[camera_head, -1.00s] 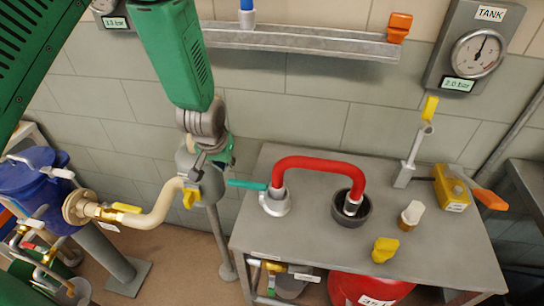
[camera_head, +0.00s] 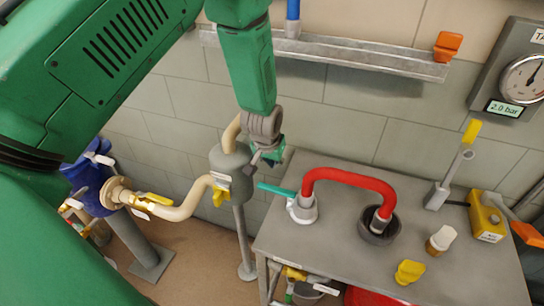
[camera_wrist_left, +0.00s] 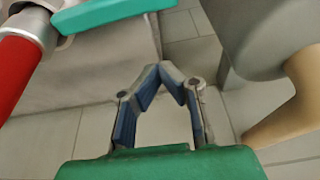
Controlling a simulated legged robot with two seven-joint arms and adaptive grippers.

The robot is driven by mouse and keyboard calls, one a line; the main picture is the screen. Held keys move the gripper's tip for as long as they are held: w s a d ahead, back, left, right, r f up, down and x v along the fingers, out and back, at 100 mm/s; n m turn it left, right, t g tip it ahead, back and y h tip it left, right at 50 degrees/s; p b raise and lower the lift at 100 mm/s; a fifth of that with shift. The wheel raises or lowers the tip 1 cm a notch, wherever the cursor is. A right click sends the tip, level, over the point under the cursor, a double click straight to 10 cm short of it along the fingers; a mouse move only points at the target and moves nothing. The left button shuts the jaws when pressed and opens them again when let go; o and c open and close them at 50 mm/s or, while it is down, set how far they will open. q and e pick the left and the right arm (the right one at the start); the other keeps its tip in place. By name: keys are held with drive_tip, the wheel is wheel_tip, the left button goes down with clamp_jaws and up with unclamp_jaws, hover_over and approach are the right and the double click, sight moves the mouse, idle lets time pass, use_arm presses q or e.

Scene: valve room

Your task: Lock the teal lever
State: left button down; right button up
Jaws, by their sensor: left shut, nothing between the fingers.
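The teal lever (camera_head: 274,188) sticks out to the left from the metal coupling (camera_head: 302,211) at the left end of the red hose (camera_head: 350,177). The coupling stands on the grey table. My left gripper (camera_head: 256,162) hangs just up and left of the lever, in front of the grey tank, apart from the lever. In the wrist view the lever (camera_wrist_left: 112,12) crosses the top edge, beyond the fingertips (camera_wrist_left: 166,70). The fingers are drawn together at the tips and hold nothing. My right gripper is not in view.
The grey tank (camera_head: 231,170) with a cream pipe (camera_head: 180,210) stands close left of the gripper. The dark cup (camera_head: 377,228) takes the hose's other end.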

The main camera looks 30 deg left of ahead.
use_arm(q)
drive_tip(key=s+f, duration=0.1)
drive_tip(key=s+f+p, duration=0.1)
drive_tip(key=f, duration=0.1)
drive_tip(key=shift+s+d+f, duration=0.2)
drive_tip(key=shift+s+d, duration=0.15)
drive_tip(key=shift+d, duration=0.05)
drive_tip(key=shift+a, duration=0.1)
